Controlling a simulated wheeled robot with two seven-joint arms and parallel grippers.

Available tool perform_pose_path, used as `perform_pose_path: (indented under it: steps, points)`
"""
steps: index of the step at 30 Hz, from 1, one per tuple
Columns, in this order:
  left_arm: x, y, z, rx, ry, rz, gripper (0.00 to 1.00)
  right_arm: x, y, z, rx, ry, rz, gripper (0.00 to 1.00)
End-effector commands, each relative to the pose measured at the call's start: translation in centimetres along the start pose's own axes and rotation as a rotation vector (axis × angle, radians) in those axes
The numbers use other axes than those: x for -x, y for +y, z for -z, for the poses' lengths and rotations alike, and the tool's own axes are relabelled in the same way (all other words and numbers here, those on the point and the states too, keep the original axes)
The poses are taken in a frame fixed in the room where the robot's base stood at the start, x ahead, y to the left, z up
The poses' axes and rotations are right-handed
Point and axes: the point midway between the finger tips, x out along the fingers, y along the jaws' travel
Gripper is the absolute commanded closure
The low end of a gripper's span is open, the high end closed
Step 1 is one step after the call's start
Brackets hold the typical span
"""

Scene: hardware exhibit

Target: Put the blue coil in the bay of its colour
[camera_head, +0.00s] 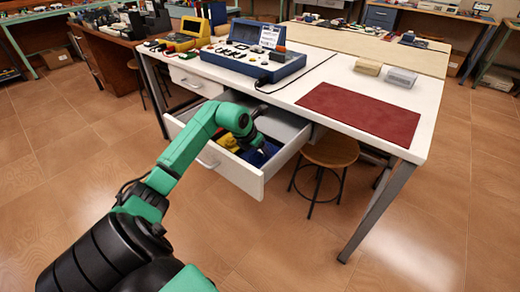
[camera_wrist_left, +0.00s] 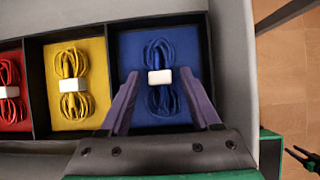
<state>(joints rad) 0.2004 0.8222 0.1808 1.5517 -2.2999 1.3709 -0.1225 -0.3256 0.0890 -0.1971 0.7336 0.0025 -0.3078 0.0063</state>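The blue coil (camera_wrist_left: 160,88), bound with a white band, is in the blue bay (camera_wrist_left: 133,48) of the open drawer in the left wrist view. It appears to lie on the blue floor. My left gripper (camera_wrist_left: 160,75) is open, with one finger on each side of the coil and a small gap to it. In the head view my left gripper (camera_head: 256,141) reaches down into the drawer (camera_head: 228,173) over the blue bay (camera_head: 260,157) and hides the coil there.
A yellow coil (camera_wrist_left: 73,84) and a red coil (camera_wrist_left: 8,91) lie in neighbouring bays. Black dividers and grey drawer walls surround the bays. A stool (camera_head: 331,150) stands right of the drawer. The white tabletop (camera_head: 320,73) overhangs behind.

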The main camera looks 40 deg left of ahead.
Motion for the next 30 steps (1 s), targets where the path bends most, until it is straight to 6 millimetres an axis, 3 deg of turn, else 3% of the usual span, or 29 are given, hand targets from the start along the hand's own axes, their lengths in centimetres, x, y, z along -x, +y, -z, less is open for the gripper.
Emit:
perform_pose_path:
  steps: [5, 15, 18, 22, 30]
  points:
    - [0.8, 0.1, -0.3, -0.001, -0.002, -0.001, 0.36, 0.1, 0.0, -0.2, 0.002, 0.003, 0.0, 0.5]
    - [9.4, 0.1, -0.1, -0.005, 0.001, -0.005, 0.36, 0.0, -0.2, -0.4, 0.002, 0.004, 0.002, 0.5]
    - [11.2, 0.1, -0.1, -0.001, 0.0, -0.002, 0.36, -0.1, -0.2, -0.3, 0.001, 0.003, 0.003, 0.5]
    - [12.3, 0.0, -0.2, -0.001, 0.0, -0.001, 0.36, -0.1, -0.2, 0.1, 0.0, 0.005, 0.003, 0.5]
    - [12.3, 0.0, -0.2, 0.0, 0.0, 0.0, 0.36, 0.0, -0.3, 0.0, 0.0, 0.004, 0.004, 0.5]
